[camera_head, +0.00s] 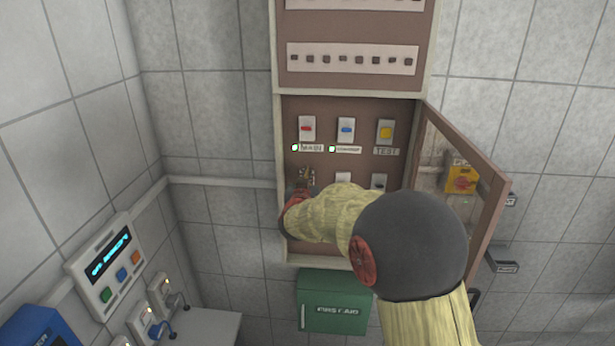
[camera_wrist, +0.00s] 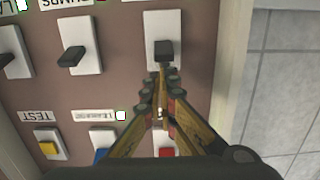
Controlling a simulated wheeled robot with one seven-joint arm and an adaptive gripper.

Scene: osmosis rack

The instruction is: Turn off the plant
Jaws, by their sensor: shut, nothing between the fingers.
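The open cabinet (camera_head: 290,222) on the wall holds a red switch (camera_head: 306,128) labelled MAIN, a blue switch (camera_head: 346,130) and a yellow one (camera_head: 385,132) labelled TEST. Below is a row of black lever switches on white plates. My gripper (camera_head: 306,178) is shut at the leftmost lower switch and hides most of it. In the upside-down wrist view, my fingertips (camera_wrist: 159,78) meet right by that switch's black lever (camera_wrist: 164,50); I cannot tell whether they touch it. The neighbouring black lever (camera_wrist: 73,57) is clear of the fingers. Green lamps glow by MAIN and the blue switch's label.
The glazed cabinet door (camera_head: 465,180) stands open to the right, near my arm. A green box (camera_head: 334,301) hangs below. A wall control unit (camera_head: 107,266) with a lit display is at lower left. A row of breakers (camera_head: 352,59) sits above.

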